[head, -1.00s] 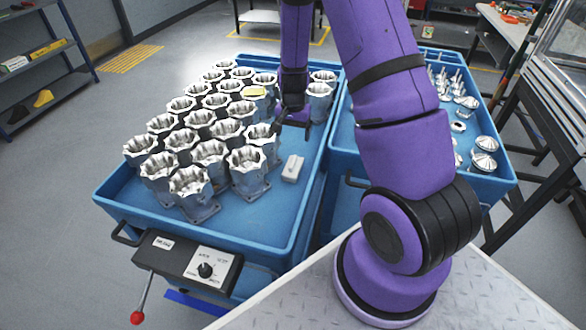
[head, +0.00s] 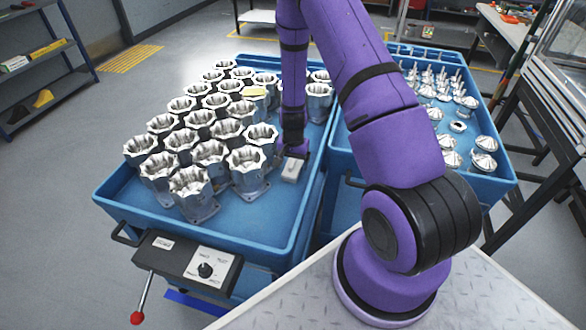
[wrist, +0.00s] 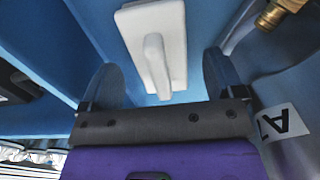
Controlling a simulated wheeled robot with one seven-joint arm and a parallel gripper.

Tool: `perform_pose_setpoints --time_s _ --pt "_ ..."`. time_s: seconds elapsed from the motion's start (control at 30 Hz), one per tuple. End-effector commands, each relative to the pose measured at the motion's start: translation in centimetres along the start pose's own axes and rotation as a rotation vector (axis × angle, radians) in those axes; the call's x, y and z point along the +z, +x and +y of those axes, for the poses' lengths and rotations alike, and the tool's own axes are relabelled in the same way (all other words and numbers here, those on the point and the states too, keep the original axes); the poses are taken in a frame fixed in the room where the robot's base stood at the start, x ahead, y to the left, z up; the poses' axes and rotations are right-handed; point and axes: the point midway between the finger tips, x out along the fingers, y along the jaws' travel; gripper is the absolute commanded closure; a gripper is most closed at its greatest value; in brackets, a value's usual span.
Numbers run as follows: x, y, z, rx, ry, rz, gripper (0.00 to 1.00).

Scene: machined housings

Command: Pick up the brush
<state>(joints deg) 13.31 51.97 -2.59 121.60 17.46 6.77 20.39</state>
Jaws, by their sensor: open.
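The brush (head: 291,170) is a pale grey-white block lying on the blue tray floor, right of the nearest housings. In the wrist view the brush (wrist: 175,35) shows as a flat plate with a raised bar handle on top. My gripper (head: 296,152) is low in the tray, at the far end of the brush. In the wrist view my gripper (wrist: 163,80) is open and empty, one finger to each side, with the brush's near end in line with the gap. Contact with the brush is not visible.
Several metal housings (head: 190,187) fill the left of the blue tray (head: 225,225). One housing carries a yellow piece (head: 255,91). A brass fitting (wrist: 275,14) and a labelled metal surface show close right in the wrist view. A second blue tray (head: 490,182) holds metal parts.

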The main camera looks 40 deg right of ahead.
Motion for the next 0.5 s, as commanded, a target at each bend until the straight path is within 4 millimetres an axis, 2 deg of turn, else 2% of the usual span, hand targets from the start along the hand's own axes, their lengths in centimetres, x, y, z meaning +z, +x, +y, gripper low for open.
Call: perform_pose_setpoints --time_s 0.1,0.2,0.47,0.5 --pt "0.0 1.5 0.0 0.001 0.000 -0.002 0.13" --pt "0.0 2.2 0.0 0.000 0.000 0.000 0.13" --pt "0.0 2.4 0.0 0.000 -0.001 0.000 0.13" --pt "0.0 2.4 0.0 0.000 -0.001 0.000 0.17"
